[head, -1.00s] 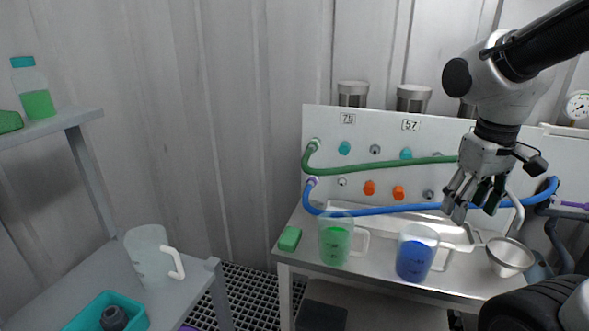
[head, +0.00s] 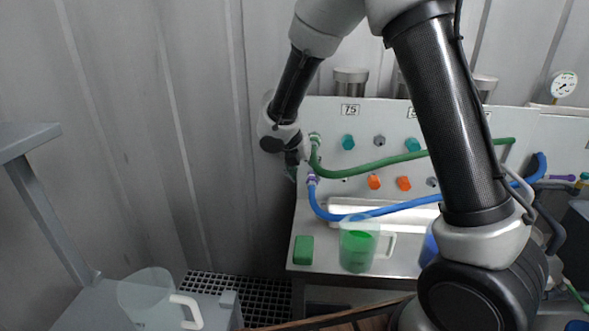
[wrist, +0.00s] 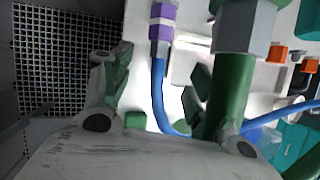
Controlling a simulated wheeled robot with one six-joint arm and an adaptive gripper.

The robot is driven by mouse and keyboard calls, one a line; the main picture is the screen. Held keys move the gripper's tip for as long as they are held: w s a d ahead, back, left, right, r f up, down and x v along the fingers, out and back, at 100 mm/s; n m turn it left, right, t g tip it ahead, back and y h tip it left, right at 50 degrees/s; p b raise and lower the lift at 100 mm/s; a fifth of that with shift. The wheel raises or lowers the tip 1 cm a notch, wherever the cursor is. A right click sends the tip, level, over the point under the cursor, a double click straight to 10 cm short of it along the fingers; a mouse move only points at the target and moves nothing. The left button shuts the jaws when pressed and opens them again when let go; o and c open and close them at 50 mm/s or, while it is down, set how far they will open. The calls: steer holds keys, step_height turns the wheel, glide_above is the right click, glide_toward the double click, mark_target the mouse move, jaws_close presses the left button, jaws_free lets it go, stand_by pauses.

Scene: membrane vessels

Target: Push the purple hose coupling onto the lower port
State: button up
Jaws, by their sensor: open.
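The purple hose coupling (head: 312,179) sits at the left end of the blue hose (head: 330,212), at the left edge of the white panel, below the green hose's coupling (head: 315,139). In the wrist view the purple coupling (wrist: 162,20) is upright in the picture at the top, beyond and between my fingertips. My gripper (head: 294,168) is just left of the coupling in the head view; in the wrist view my gripper (wrist: 156,82) is open, its fingers apart and empty. The lower port is hidden behind the coupling, so I cannot tell how far on it sits.
The green hose (wrist: 228,100) with its grey hex fitting (wrist: 243,30) is very close to my right finger. Orange plugs (head: 374,182) are farther right.

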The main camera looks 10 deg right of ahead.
mark_target(310, 185)
steer(key=shift+n, duration=0.9)
steer(key=x, duration=0.7)
steer(key=shift+w+f, duration=0.15)
steer(key=shift+f, duration=0.25)
steer(key=c, duration=1.3)
steer(key=shift+s+a, duration=0.25)
steer(key=shift+s, duration=0.6)
steer(key=shift+s+a, duration=0.25)
steer(key=shift+s, duration=0.65)
steer(key=shift+s+a, duration=0.3)
steer(key=shift+s, duration=0.55)
steer(key=shift+d, duration=0.1)
jaws_close()
